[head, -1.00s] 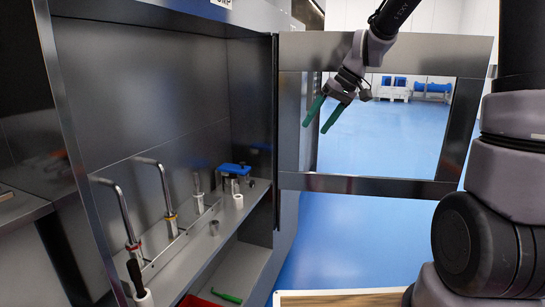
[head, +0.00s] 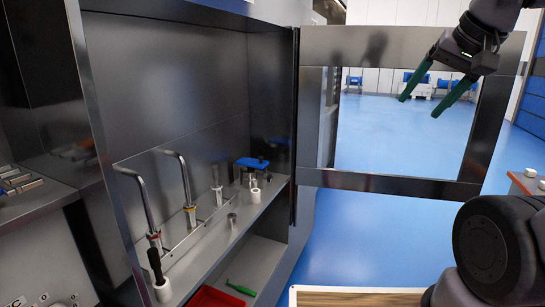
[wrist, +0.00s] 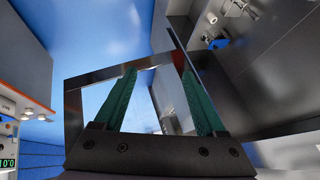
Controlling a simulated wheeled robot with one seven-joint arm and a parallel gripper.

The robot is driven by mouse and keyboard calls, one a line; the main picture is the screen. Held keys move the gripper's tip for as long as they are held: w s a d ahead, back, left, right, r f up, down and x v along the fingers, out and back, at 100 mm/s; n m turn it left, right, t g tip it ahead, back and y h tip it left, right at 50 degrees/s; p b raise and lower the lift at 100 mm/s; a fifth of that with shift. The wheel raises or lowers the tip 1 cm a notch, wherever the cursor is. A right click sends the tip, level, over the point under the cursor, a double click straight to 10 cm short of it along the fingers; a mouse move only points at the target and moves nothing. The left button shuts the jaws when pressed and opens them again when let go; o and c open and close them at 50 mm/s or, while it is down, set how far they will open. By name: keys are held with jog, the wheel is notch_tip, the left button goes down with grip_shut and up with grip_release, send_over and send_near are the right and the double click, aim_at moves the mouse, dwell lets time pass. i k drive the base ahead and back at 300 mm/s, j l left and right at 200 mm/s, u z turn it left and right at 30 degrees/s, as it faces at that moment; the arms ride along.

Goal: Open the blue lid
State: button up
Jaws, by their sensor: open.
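The blue lid (head: 252,163) is a small flat blue piece on a metal fixture at the right end of the cabinet shelf in the head view. It looks roughly level; whether it is latched is too small to tell. My gripper (head: 419,107) has green fingers, spread apart and empty. It is in the air at the upper right, in front of the open cabinet door and well away from the lid. The fingers also show in the wrist view (wrist: 158,72), with the door frame beyond them.
Bent metal taps (head: 186,180) and white cylinders (head: 162,291) stand along the shelf (head: 226,214). A red bin (head: 212,297) and a green tool (head: 241,287) are below.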

aim_at(258, 162)
jog(key=i+l+u, duration=0.2)
jog(key=i, duration=0.2)
jog(key=i+u, duration=0.25)
jog(key=i, duration=0.2)
